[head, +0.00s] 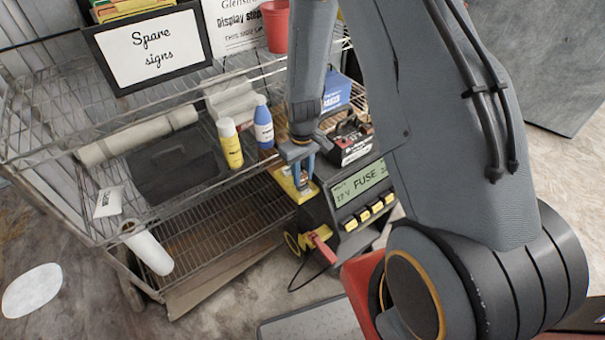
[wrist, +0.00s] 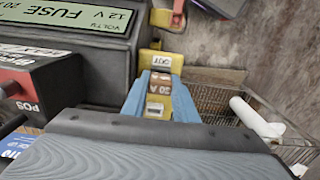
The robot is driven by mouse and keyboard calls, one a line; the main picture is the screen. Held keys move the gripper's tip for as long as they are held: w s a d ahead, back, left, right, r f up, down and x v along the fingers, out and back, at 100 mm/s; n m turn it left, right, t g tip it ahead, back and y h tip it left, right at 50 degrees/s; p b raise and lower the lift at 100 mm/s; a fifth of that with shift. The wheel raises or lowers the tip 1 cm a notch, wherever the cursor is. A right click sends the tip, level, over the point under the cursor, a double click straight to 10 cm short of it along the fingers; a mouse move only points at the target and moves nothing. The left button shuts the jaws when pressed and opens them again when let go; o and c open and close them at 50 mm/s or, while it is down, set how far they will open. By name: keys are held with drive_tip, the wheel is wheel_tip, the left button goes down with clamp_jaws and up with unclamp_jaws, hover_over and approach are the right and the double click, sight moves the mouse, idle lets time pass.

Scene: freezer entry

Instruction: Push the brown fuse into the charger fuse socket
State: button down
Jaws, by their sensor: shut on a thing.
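The charger (head: 345,215) stands at the right end of the wire cart, its green display reading FUSE. It also shows at upper left in the wrist view (wrist: 100,50). My gripper (head: 304,188) is beside the charger's left side, over a yellow part (head: 284,183). In the wrist view my gripper's blue fingers (wrist: 159,82) are shut on the brown fuse (wrist: 159,86), marked 20 A. A yellow block labelled OUT (wrist: 160,62) lies just beyond the fuse. The socket opening is hidden, so I cannot tell whether the fuse is in it.
A car battery (head: 350,140) stands behind the charger. A yellow bottle (head: 230,143) and a blue bottle (head: 263,126) stand left of my gripper. A red clamp (head: 323,247) with a black cable is at the charger's front. The lower wire shelf (head: 220,225) is mostly bare.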

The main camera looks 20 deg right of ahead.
sight(303, 174)
drive_tip(key=shift+f+b, duration=0.35)
drive_tip(key=shift+f, duration=0.35)
drive_tip(key=c, duration=1.3)
unclamp_jaws()
drive_tip(key=shift+c, duration=0.2)
drive_tip(key=shift+r+b, duration=0.35)
drive_tip(key=shift+r, duration=3.6)
drive_tip(key=shift+s+r, duration=0.1)
drive_tip(key=shift+r, duration=0.1)
drive_tip(key=s+r+m, duration=0.3)
drive_tip(key=s+r, duration=1.3)
drive_tip(key=s, duration=0.1)
drive_tip(key=shift+m, duration=0.3)
